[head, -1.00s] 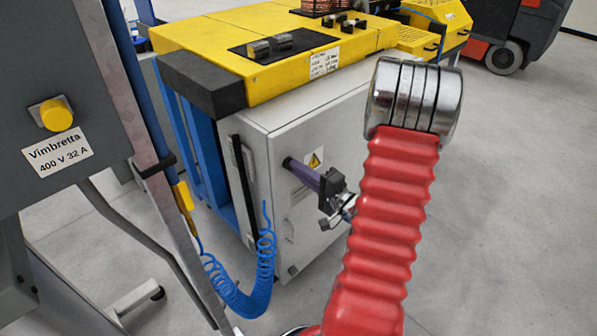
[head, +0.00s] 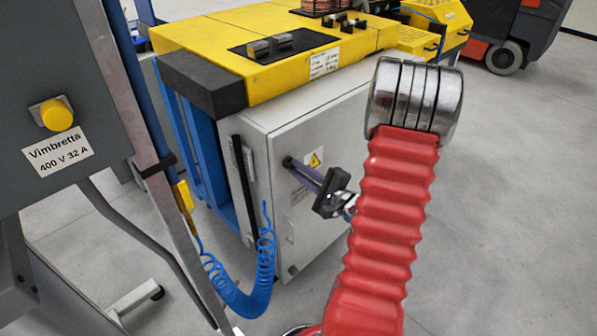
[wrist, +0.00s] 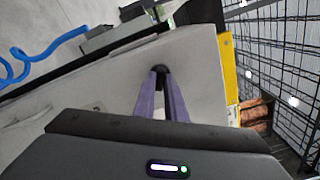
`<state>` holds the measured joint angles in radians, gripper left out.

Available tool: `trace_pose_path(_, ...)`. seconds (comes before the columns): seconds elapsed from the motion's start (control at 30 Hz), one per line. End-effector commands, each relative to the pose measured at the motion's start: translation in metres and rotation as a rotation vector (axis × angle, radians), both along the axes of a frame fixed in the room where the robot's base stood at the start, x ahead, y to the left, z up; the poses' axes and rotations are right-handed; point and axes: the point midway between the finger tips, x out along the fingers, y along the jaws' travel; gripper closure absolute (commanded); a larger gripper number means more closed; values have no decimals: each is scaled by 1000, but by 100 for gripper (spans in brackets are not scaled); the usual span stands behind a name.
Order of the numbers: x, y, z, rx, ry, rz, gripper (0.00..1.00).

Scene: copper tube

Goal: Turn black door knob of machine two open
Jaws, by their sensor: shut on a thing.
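The grey cabinet door (head: 318,215) of the yellow-topped machine (head: 265,60) faces me, and it looks closed. The black knob (head: 286,161) is on the upper left of that door, small and partly hidden by my fingertips. My gripper (head: 291,165) reaches it with two long purple fingers, its dark body tilted to the right of the door. In the wrist view, the purple fingers of my gripper (wrist: 162,78) come together on the dark knob (wrist: 160,69). The gripper is shut on the knob.
A coiled blue hose (head: 250,285) hangs in front left of the cabinet. A grey box labelled Vimbretta (head: 50,110) with a yellow knob stands at the left. Open grey floor (head: 500,200) lies at the right, with a forklift-like vehicle (head: 510,40) behind.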

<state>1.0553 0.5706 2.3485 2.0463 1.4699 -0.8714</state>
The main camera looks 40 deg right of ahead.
Motion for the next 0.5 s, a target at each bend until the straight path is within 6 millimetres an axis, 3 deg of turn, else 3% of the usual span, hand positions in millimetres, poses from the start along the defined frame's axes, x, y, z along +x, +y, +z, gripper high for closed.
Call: trace_pose_path(0.5, -1, 0, -5, 494, 26, -4, 100)
